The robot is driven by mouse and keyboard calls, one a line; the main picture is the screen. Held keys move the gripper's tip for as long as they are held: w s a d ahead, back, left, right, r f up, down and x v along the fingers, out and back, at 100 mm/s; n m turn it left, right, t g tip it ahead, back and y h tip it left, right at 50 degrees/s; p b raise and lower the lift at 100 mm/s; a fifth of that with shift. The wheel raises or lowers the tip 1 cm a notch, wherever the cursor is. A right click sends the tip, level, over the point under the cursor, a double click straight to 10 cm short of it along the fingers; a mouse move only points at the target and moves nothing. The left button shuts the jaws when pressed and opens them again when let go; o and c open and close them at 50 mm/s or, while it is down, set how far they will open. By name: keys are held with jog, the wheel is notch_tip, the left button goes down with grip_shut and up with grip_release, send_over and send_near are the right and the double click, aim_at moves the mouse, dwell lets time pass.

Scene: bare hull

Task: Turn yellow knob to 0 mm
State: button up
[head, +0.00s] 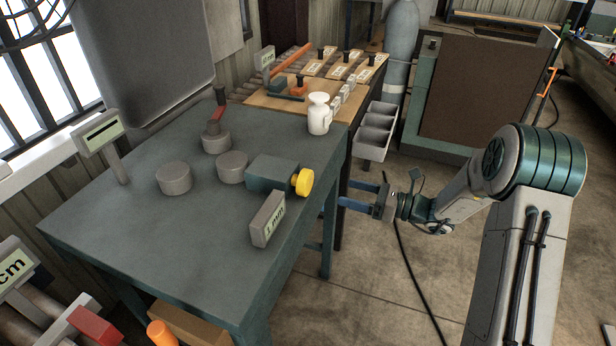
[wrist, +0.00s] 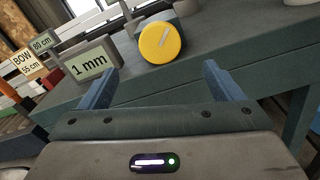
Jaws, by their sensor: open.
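The yellow knob (head: 303,182) sits on the front end of a teal block (head: 272,174) near the right edge of the teal table (head: 130,235). In the wrist view the yellow knob (wrist: 161,42) faces me, with a pale pointer mark slanting up to the right of its middle. A grey block with a display (head: 267,219) reading "1 mm" stands beside it; the wrist view shows this display (wrist: 90,64) left of the knob. My gripper (head: 356,196) is open and empty, off the table's right edge and apart from the knob. In the wrist view the knob lies beyond and between the fingers.
Grey cylinders (head: 174,178) and a display on a post (head: 101,135) stand on the table. A white jar (head: 319,114) is behind the knob. Grey bins (head: 374,133) are at the table's far right.

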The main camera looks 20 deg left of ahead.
aim_at(310, 183)
jog(key=a, duration=0.4)
jog(key=a+p, duration=0.1)
jog(key=a, duration=0.3)
jog(key=w+a, duration=0.1)
jog(key=a, duration=0.3)
jog(key=shift+a, duration=0.15)
jog(key=c, duration=1)
